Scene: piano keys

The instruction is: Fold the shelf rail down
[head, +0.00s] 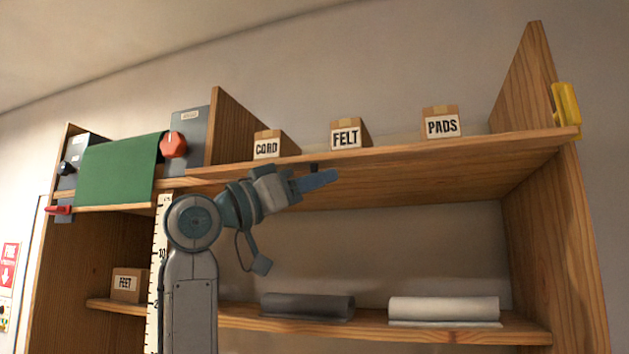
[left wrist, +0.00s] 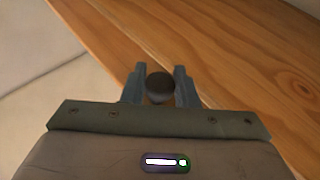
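The upper shelf has a long wooden front board (head: 400,154), which looks like the shelf rail and seems to stand upright. A small dark knob (head: 314,168) sits on its lower front. My left gripper (head: 318,180) is at this knob, below the shelf edge. In the left wrist view the round dark knob (left wrist: 160,87) lies between the two fingers (left wrist: 160,76), with the wooden board (left wrist: 135,45) behind. The fingers are apart, with the knob filling most of the space between them; whether they press on it I cannot tell. My right gripper is not in view.
Boxes marked CORD (head: 267,147), FELT (head: 346,138) and PADS (head: 442,126) stand on the upper shelf. A yellow piece (head: 566,105) is at its right end. A green cloth (head: 118,170) and red knob (head: 173,145) are left. Grey (head: 306,305) and white (head: 443,309) rolls lie below.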

